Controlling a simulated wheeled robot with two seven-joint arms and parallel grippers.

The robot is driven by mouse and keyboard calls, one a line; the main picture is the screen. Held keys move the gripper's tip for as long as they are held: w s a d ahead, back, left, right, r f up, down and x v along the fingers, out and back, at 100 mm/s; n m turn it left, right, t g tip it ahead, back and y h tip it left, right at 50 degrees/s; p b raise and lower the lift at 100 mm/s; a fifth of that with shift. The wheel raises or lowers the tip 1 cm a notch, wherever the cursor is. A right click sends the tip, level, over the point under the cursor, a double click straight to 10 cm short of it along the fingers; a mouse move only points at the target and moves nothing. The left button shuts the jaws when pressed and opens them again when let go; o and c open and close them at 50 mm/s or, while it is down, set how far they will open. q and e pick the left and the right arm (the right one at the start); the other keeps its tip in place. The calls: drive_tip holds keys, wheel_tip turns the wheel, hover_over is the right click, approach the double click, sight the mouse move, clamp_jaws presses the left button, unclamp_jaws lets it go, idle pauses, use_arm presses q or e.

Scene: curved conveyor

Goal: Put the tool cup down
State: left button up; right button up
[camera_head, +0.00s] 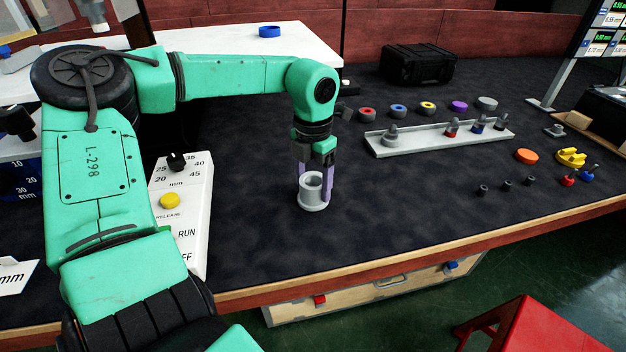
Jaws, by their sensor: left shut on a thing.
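The tool cup (312,205) is a light grey, open-topped cylinder with a wider base. It is upright at the middle of the dark bench top (260,235). My left gripper (315,183) points straight down and is shut on the cup, with its purple fingers at the cup's sides. The cup's base looks at or very near the bench surface; I cannot tell whether it touches. My right gripper is not in view.
A grey tray (415,146) with several small tools lies to the right, with coloured rings behind it. A white control panel (192,210) stands to the left. A black case (418,62) is at the back. The bench around the cup is clear.

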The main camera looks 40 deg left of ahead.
use_arm(q)
drive_tip(key=o, duration=1.2)
drive_tip(key=shift+f, duration=0.1)
drive_tip(key=shift+o, duration=1.4)
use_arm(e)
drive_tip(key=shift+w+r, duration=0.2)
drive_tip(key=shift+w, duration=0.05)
use_arm(q)
wheel_tip(320, 180, up, 12)
drive_tip(key=p, duration=0.1)
drive_tip(key=shift+p, duration=0.4)
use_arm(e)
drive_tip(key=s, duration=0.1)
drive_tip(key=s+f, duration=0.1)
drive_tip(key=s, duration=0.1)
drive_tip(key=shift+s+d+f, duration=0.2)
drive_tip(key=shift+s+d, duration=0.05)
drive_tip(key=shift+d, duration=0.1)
